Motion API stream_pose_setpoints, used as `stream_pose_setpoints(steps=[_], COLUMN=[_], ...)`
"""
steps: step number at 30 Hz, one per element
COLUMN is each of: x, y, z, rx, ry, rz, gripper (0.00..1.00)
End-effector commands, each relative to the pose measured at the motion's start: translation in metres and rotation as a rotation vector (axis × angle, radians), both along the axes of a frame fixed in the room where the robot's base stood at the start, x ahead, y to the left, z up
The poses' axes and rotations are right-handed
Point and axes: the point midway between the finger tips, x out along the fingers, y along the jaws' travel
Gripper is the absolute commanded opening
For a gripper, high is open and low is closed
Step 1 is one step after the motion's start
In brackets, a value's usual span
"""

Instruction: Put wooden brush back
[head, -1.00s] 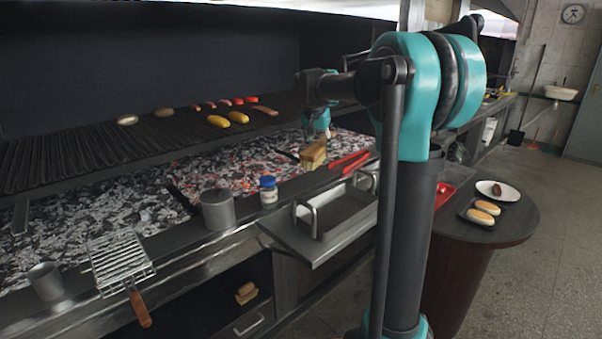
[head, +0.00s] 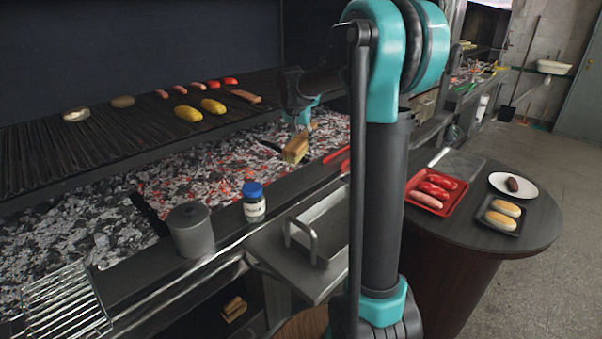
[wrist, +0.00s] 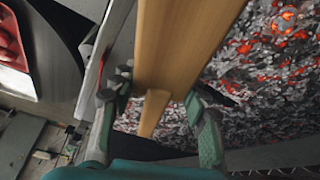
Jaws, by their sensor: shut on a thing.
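My gripper (head: 296,128) is shut on the wooden brush (head: 295,150) and holds it in the air in front of the ember bed. In the wrist view the brush's long light-brown wooden body (wrist: 182,50) runs up from between the two green-grey fingers (wrist: 158,120). Its far end is cut off by the top edge of that view. In the lower opening under the counter lies another small light-brown block-like object (head: 234,308); I cannot tell what it is.
Glowing coals (head: 200,170) lie below the grill grate (head: 100,140), which bears sausages, corn and other food. A grey canister (head: 190,230), a blue-lidded jar (head: 254,203) and a metal tray (head: 325,225) line the counter. A round table (head: 450,225) at right holds a red tray (head: 412,200) and plates.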

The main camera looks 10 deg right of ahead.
Motion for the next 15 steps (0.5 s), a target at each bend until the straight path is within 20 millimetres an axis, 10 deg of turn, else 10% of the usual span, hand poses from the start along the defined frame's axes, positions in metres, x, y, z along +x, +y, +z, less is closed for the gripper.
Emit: stream_pose_setpoints(steps=[15], x=[0.000], y=[0.000], z=[-0.086], rx=[0.000], ry=[0.000], rz=[0.000], gripper=[0.14])
